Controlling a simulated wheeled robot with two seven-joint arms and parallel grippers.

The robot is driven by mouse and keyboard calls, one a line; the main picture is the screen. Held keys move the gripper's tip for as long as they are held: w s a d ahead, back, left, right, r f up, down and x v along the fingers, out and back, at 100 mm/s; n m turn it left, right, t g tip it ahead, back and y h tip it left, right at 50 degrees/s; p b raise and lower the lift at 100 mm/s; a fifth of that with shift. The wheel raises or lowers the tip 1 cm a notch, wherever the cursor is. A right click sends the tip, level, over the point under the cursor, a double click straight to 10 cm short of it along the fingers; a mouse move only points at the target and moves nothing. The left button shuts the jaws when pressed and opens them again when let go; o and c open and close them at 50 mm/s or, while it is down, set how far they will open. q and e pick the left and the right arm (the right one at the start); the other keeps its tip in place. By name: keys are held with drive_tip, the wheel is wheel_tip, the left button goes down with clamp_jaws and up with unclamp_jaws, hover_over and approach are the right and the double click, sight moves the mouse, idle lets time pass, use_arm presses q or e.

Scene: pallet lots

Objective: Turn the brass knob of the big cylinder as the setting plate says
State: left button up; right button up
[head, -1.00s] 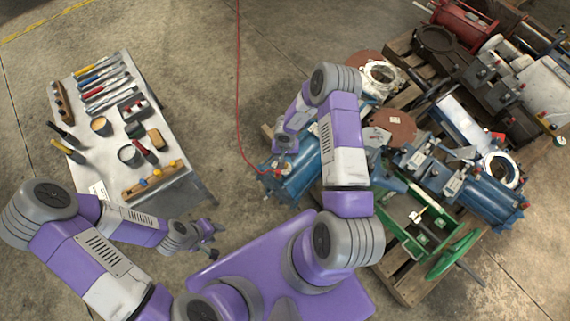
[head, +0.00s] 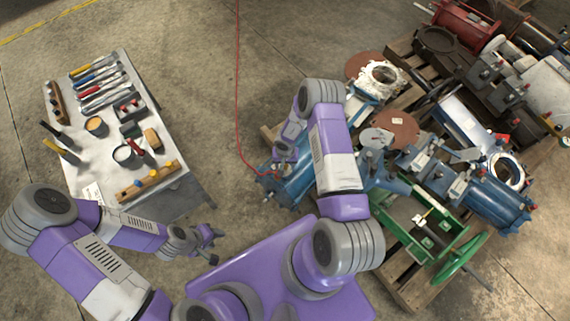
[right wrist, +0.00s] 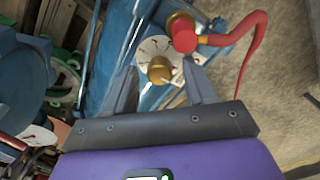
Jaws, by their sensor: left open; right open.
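A blue cylinder (head: 297,187) lies at the near left corner of the pallet, with a red hose at its end. In the right wrist view, a brass knob (right wrist: 160,70) sits on a pale round dial with dark marks. My left gripper (head: 207,238) is open and empty. I cannot make out a readable setting plate.
The red hose (right wrist: 240,30) joins a red fitting beside the knobs. A green frame with a handwheel (head: 460,255) and other machine parts crowd the pallet (head: 408,290). A tool bench (head: 185,200) stands at left. Bare floor lies between.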

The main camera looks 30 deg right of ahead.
clamp_jaws()
drive_tip(key=shift+m, duration=0.3)
